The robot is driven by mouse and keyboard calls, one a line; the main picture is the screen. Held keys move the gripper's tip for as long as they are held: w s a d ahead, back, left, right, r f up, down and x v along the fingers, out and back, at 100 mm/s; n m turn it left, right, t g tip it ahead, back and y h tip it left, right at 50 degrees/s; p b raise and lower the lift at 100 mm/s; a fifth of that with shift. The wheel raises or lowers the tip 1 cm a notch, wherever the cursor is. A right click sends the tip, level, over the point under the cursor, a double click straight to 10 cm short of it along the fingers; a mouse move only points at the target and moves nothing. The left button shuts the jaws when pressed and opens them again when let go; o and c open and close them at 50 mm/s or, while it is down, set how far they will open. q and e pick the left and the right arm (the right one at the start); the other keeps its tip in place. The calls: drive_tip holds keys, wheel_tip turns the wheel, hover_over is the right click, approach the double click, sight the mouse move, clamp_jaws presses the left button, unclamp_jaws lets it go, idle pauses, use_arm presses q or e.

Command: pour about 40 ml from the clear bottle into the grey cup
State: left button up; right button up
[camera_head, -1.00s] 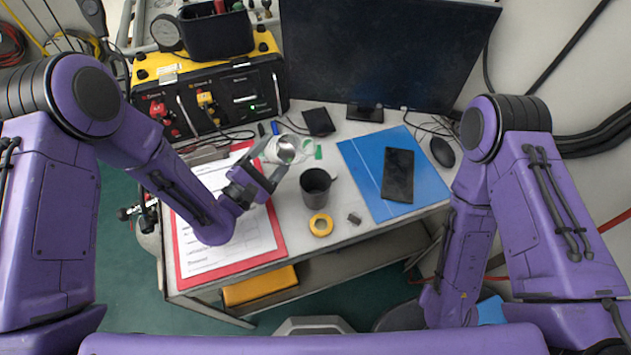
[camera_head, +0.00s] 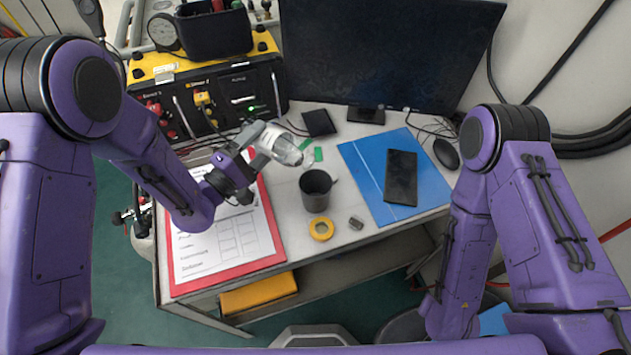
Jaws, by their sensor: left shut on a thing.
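The clear bottle (camera_head: 281,148) is held by my left gripper (camera_head: 257,146), which is shut on it. The bottle is tilted, its far end pointing right and down, and it is above the table, up and left of the cup in the picture. The grey cup (camera_head: 315,196) stands upright on the table, its dark inside visible. I cannot make out the liquid level in the bottle or in the cup. My right arm comes in at the right, but its gripper is out of view.
A red clipboard (camera_head: 277,259) with a printed sheet lies under my left arm. A yellow tape roll (camera_head: 321,227) and a small grey block (camera_head: 356,223) sit in front of the cup. A blue folder (camera_head: 424,198) with a black phone (camera_head: 400,178) lies to the right. A monitor (camera_head: 390,50) stands behind.

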use_arm(q)
drive_tip(key=shift+r+m, duration=0.3)
drive_tip(key=shift+m, duration=0.6)
drive_tip(key=shift+r+h, duration=0.25)
drive_tip(key=shift+h, duration=0.05)
drive_tip(key=shift+m, duration=0.3)
drive_tip(key=shift+w+a, duration=0.4)
drive_tip(key=shift+a, duration=0.3)
drive_tip(key=shift+r, duration=0.1)
drive_tip(key=shift+w+a, duration=0.2)
drive_tip(key=shift+w, duration=0.1)
idle(0.5)
